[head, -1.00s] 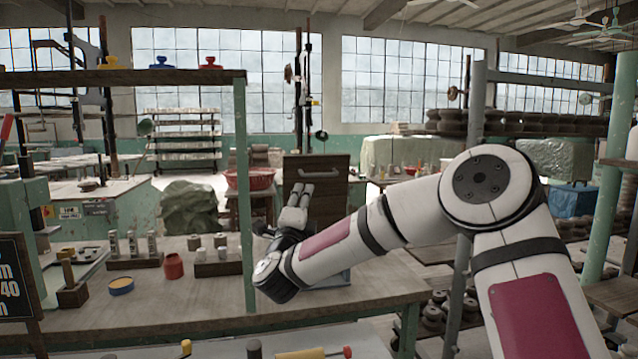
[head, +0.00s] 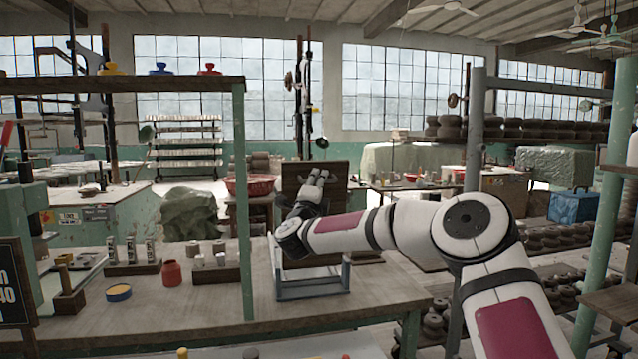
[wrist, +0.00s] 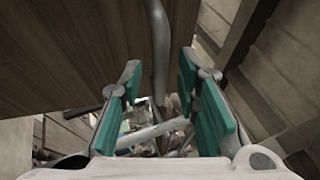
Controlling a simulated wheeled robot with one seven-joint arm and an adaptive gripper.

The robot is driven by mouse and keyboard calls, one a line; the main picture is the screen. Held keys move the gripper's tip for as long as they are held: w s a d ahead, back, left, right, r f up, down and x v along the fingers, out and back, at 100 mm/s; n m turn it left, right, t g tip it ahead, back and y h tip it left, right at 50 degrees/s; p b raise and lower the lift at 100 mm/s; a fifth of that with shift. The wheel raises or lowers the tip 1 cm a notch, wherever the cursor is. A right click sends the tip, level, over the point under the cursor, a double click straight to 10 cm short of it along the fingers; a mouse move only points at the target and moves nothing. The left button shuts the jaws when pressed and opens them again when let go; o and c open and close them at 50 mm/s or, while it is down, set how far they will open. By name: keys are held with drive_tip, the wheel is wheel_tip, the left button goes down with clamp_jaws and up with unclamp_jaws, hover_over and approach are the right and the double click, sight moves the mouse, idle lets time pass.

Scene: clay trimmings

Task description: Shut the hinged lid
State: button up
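The hinged lid (head: 341,190) is a brown wooden panel standing upright, open, at the back of a pale grey-blue box frame (head: 313,294) on the workbench. In the wrist view the lid (wrist: 60,45) fills the upper left, and its grey bar handle (wrist: 159,50) runs down between my fingers. My gripper (head: 317,176) is in front of the lid's upper part and hides the handle in the head view. In the wrist view my gripper (wrist: 158,75) is open, its teal pads apart on either side of the handle; I cannot tell whether they touch it.
A green post (head: 243,200) stands left of the box. A red jar (head: 171,273), a blue-yellow tin (head: 118,293) and wooden holders with small cylinders (head: 218,272) are on the bench to the left. The bench top (head: 375,290) right of the box is mostly clear.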

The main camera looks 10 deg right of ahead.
drive_tip(key=shift+w+d+r, duration=0.2)
drive_tip(key=shift+w, duration=0.3)
clamp_jaws()
